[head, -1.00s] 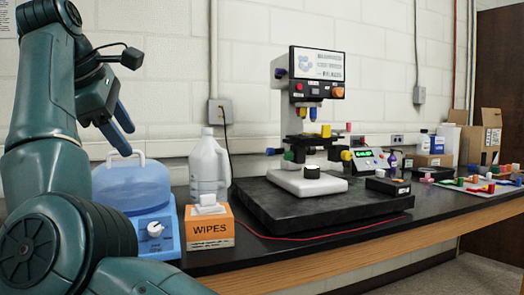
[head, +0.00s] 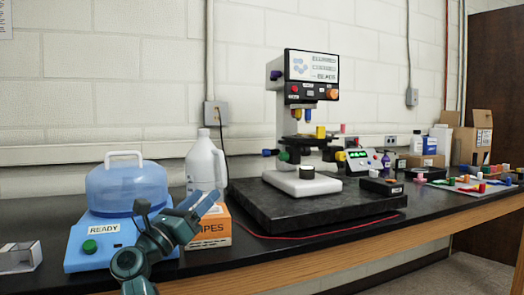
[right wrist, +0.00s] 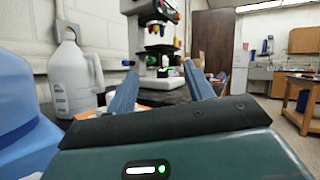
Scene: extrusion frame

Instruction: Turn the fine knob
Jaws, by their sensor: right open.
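The microscope (head: 284,110) stands on a dark slab, with a white foot. Low on its body are a blue knob (head: 268,152), a green knob (head: 286,156) and a yellow knob (head: 341,156); I cannot tell which is the fine knob. My right gripper (head: 207,203) is open and empty, in front of the wipes box and well left of the microscope. In the right wrist view its two fingers (right wrist: 162,88) are spread, with the microscope (right wrist: 146,35) beyond them. My left gripper is not in view.
A blue-lidded device (head: 125,188), a white jug (head: 205,168) and the wipes box (head: 216,227) crowd the bench's left part. The dark slab (head: 300,218) has a red cable along its front. Small coloured parts and boxes fill the right.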

